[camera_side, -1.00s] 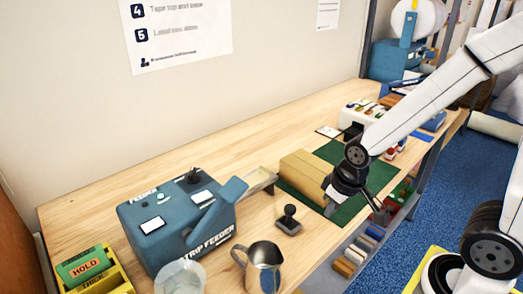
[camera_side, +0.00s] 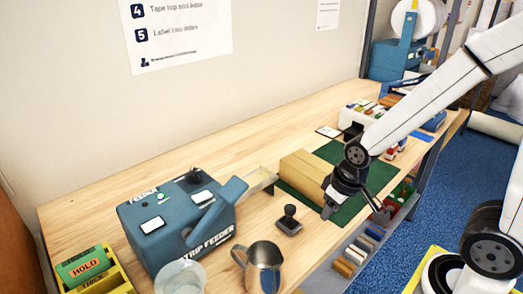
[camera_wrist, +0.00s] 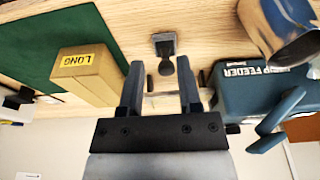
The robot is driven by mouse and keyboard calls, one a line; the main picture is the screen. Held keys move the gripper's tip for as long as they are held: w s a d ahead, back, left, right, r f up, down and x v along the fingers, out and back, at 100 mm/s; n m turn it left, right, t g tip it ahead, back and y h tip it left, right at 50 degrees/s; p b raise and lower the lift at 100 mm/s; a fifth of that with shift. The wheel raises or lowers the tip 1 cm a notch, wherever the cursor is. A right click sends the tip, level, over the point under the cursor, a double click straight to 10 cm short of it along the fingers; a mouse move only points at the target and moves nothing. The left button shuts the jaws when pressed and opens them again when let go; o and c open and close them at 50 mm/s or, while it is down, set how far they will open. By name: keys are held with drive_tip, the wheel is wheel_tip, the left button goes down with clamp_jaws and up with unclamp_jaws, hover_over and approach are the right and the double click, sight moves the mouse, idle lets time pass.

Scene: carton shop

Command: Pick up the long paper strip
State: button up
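My gripper (camera_side: 352,206) is open and empty, above the green mat (camera_side: 345,212) near the table's front edge. In the wrist view my gripper (camera_wrist: 159,82) shows its two dark fingers well apart. The blue strip feeder (camera_side: 175,225) stands to the left, with a pale outlet tray (camera_side: 262,180) at its right side. I cannot clearly make out a paper strip there or elsewhere. A brown carton (camera_side: 308,176) lies on the mat; in the wrist view this carton (camera_wrist: 88,80) carries a yellow LONG label.
A clear cup (camera_side: 181,277) is in front of the feeder. The table behind the feeder is clear.

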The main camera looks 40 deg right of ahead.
idle(0.3)
wheel_tip(320, 180, up, 3)
drive_tip(key=g, duration=0.3)
hover_over(264, 173)
drive_tip(key=shift+d, duration=0.1)
drive_tip(key=shift+f, duration=0.1)
drive_tip(key=shift+f, duration=1.25)
drive_tip(key=shift+f, duration=2.6)
